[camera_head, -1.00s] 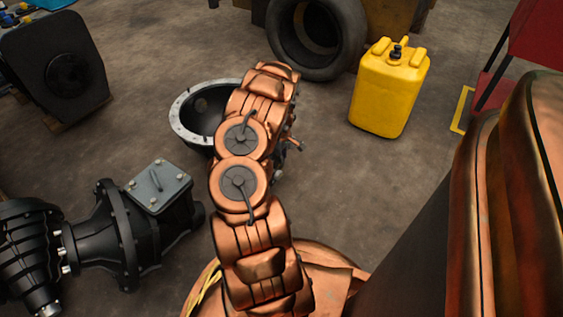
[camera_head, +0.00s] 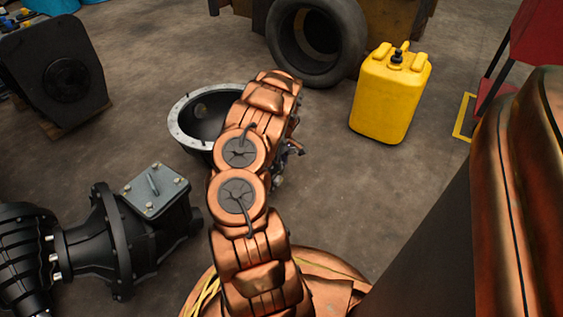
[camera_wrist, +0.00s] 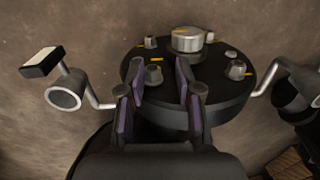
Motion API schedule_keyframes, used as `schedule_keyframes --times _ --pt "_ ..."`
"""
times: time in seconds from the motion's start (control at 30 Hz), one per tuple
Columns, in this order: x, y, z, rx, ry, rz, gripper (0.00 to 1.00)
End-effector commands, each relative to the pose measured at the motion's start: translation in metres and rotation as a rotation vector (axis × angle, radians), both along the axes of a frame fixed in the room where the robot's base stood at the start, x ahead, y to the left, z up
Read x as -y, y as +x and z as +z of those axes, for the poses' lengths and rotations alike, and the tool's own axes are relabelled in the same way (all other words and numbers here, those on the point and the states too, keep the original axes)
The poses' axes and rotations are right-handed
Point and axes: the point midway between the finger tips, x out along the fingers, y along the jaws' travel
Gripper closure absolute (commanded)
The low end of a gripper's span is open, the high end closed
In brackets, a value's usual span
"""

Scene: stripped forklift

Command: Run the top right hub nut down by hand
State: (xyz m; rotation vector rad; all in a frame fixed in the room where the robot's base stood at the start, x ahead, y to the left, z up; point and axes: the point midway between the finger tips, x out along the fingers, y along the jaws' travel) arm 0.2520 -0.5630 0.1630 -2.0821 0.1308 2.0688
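The black round hub (camera_wrist: 207,110) shows in the wrist view, with a silver cap (camera_wrist: 187,39) at its centre. Several nuts sit around its face: one at the far left (camera_wrist: 152,43), one at the right (camera_wrist: 236,70), one at the far right (camera_wrist: 210,37) and one at the near left (camera_wrist: 153,75). Orange marks lie beside some of them. My gripper (camera_wrist: 160,68) is open over the near part of the hub. The near-left nut shows between its two fingers, apparently untouched. In the head view my arm hides the gripper and the hub nuts.
In the head view a yellow canister (camera_head: 391,95), a tyre (camera_head: 317,45), a black bowl-shaped housing (camera_head: 180,128) and a black axle unit (camera_head: 112,240) stand around. Open floor lies right of my arm.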

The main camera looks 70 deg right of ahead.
Motion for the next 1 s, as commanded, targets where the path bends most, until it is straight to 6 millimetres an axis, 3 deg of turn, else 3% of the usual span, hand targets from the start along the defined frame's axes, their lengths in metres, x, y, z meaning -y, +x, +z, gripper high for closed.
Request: schedule_keyframes --times 1.0 --pt "0.0008 -0.0006 0.0059 -0.042 -0.186 0.003 0.66"
